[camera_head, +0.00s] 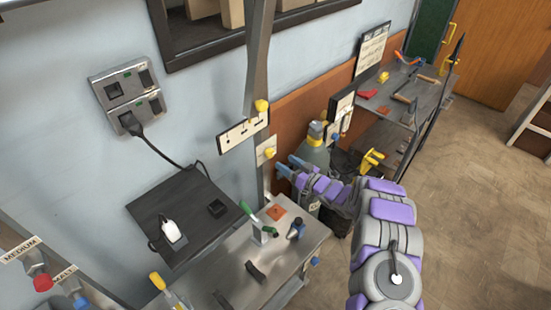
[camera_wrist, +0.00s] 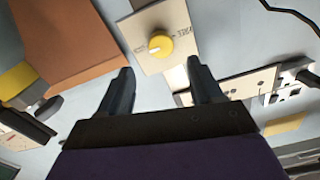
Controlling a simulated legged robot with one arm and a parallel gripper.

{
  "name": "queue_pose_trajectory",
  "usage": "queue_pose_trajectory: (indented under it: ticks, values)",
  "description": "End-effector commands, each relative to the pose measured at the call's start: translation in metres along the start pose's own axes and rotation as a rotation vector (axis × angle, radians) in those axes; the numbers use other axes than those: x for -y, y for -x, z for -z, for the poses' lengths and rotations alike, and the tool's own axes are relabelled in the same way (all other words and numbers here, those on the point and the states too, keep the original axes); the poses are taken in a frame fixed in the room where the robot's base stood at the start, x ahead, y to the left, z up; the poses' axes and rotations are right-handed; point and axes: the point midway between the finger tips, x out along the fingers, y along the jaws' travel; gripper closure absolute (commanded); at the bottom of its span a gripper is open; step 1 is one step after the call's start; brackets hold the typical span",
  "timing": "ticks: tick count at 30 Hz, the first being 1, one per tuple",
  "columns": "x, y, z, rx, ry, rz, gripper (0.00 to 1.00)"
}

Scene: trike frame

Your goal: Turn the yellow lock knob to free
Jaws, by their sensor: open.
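The yellow lock knob (camera_wrist: 158,45) sits on a cream square plate (camera_wrist: 176,17) in the wrist view. A pale mark shows on its left side. Dark lettering stands around it, too small to read surely. In the head view, the knob (camera_head: 270,153) is on the small plate fixed to the grey upright. My gripper (camera_wrist: 160,85) is open and empty, its two dark fingers pointing toward the plate. The knob lies ahead of the gap between the fingertips, and no contact shows. In the head view, my gripper (camera_head: 288,166) is just below and right of the knob.
A slotted plate (camera_head: 242,131) with another yellow knob (camera_head: 262,105) is above left. A grey-green cylinder (camera_head: 316,152) stands close behind my gripper. Below is a metal bench (camera_head: 225,268) with a green-handled clamp (camera_head: 250,215). Floor is clear at right.

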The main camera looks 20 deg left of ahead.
Motion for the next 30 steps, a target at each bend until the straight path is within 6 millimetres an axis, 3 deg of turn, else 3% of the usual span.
queue_pose_trajectory:
  ticks: [3, 10, 24, 30]
  values:
    - [0.001, -0.027, -0.004, 0.003, 0.005, 0.002, 0.35]
    - [0.001, -0.057, -0.003, 0.002, 0.004, 0.0, 0.35]
    - [0.0, -0.065, -0.001, 0.002, 0.0, -0.002, 0.35]
    - [0.001, -0.067, -0.002, 0.004, 0.001, -0.002, 0.54]
